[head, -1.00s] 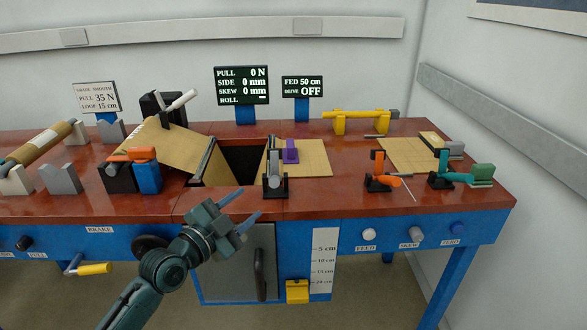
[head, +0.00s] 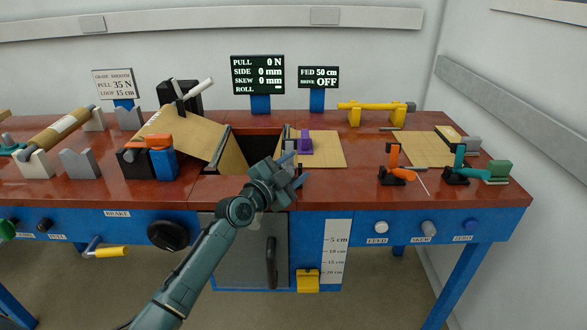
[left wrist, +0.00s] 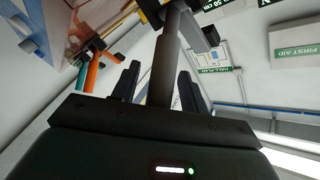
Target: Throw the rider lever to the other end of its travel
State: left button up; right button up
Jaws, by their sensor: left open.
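My right gripper is not in view.
A purple block (head: 305,143) stands on the tan sheet just behind. An orange lever (head: 394,160) and a teal lever (head: 458,160) stand farther right. A tan sheet slopes into the dark opening at the left. Bare red bench top (head: 345,188) lies to the right.

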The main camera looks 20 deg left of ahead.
pick_arm(q)
jog(key=shift+c, duration=0.4)
grip_shut()
